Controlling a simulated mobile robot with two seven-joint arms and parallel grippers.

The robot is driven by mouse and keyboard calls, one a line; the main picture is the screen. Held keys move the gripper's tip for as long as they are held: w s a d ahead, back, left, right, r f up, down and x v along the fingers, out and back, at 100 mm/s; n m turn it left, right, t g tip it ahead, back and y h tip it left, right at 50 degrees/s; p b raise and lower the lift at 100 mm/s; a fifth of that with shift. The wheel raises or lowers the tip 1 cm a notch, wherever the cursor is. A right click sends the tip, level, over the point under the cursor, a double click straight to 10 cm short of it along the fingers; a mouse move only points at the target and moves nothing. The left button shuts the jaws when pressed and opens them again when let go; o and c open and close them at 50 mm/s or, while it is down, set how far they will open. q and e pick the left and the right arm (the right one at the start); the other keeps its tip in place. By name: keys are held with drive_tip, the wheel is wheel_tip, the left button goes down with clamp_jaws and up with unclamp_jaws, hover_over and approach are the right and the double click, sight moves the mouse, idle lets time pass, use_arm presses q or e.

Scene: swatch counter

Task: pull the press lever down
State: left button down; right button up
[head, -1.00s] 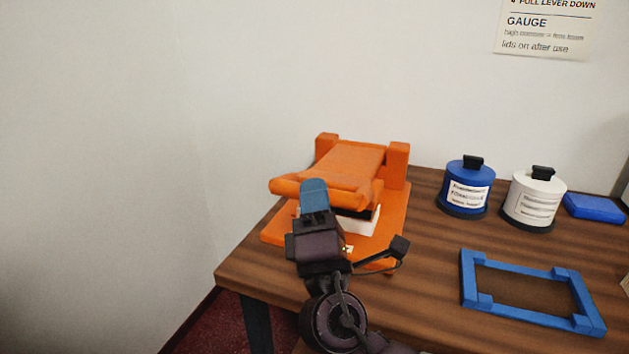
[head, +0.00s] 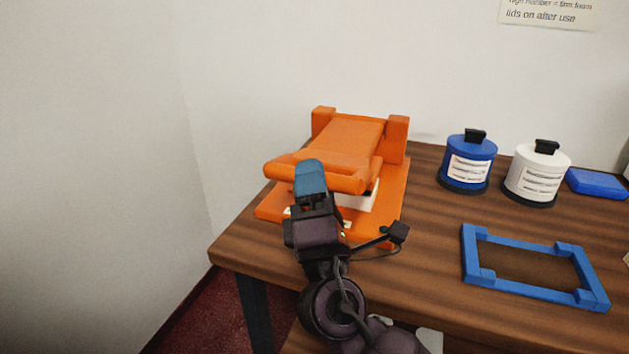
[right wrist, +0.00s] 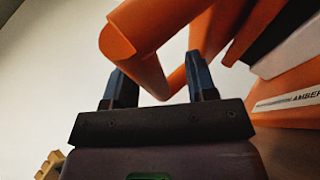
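The orange press (head: 393,196) stands at the left end of the wooden counter. Its lever, a wide orange plate (head: 348,140) ending in a rounded front bar (head: 340,178), slopes down toward me, with a gap to the base. My right gripper (head: 311,170) is at the left part of the bar, its blue fingers covering some of it. In the right wrist view, the fingers (right wrist: 157,66) stand apart, with orange lever parts (right wrist: 150,30) just beyond and between them. Whether they touch is unclear. My left gripper is not in view.
A white block (head: 367,197) lies in the press under the lever. A blue jar (head: 468,160), a white jar (head: 537,174), a blue slab (head: 598,184) and a blue frame (head: 535,292) are to the right. The wall is close behind and left.

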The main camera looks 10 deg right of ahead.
drive_tip(key=shift+a, duration=0.1)
drive_tip(key=shift+s+f, duration=0.25)
drive_tip(key=shift+s, duration=0.05)
drive_tip(key=b+v, duration=0.1)
drive_tip(key=v, duration=0.4)
drive_tip(key=shift+s+f, duration=0.25)
drive_tip(key=shift+f, duration=0.05)
drive_tip(key=shift+s+f, duration=0.2)
drive_tip(key=shift+s, duration=0.25)
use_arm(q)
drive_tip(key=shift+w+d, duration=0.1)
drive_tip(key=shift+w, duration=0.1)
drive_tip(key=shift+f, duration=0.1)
